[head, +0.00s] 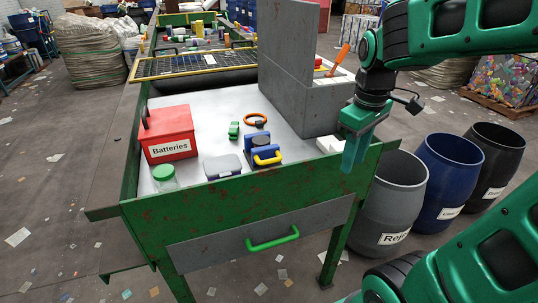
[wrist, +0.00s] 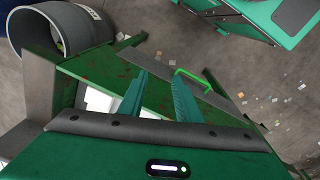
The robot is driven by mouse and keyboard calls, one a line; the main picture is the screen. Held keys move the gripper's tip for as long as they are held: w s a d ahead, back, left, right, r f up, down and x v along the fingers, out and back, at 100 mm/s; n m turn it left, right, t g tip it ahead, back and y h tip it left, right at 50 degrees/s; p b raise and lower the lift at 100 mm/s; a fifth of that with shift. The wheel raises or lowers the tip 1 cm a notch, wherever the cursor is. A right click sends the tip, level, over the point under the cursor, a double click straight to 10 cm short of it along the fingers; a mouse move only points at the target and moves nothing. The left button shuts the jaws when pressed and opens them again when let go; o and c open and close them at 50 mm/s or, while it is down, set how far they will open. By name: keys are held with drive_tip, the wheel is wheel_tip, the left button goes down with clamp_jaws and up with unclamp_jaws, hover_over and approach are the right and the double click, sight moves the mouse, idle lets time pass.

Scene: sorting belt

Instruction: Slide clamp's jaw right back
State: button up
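A blue device with a yellow handle and a dark round top, which looks like the clamp (head: 262,152), sits on the pale table top near the front edge. I cannot make out its jaw clearly at this size. My gripper (head: 352,160) points down at the table's front right corner, well to the right of the clamp. In the wrist view my gripper (wrist: 160,76) shows two green fingers apart with nothing between them. The clamp is not visible in the wrist view.
Around the clamp are a grey-blue case (head: 223,167), a green block (head: 234,130), an orange ring (head: 255,119), a jar (head: 165,178) and a red Batteries box (head: 169,135). A tall grey partition (head: 290,70) stands behind. Barrels (head: 391,195) stand right of the table.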

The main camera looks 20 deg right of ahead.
drive_tip(key=w+a+r+n, duration=0.2)
drive_tip(key=w+a+n, duration=0.4)
drive_tip(key=w+n, duration=0.15)
drive_tip(key=n+t, duration=0.1)
drive_tip(key=n, duration=0.6)
approach(271, 160)
drive_tip(key=f, duration=0.2)
drive_tip(key=w+f, duration=0.1)
drive_tip(key=f, duration=0.4)
drive_tip(key=shift+w+d+f, duration=0.15)
drive_tip(key=shift+w+f, duration=0.05)
drive_tip(key=shift+f, duration=0.2)
clamp_jaws()
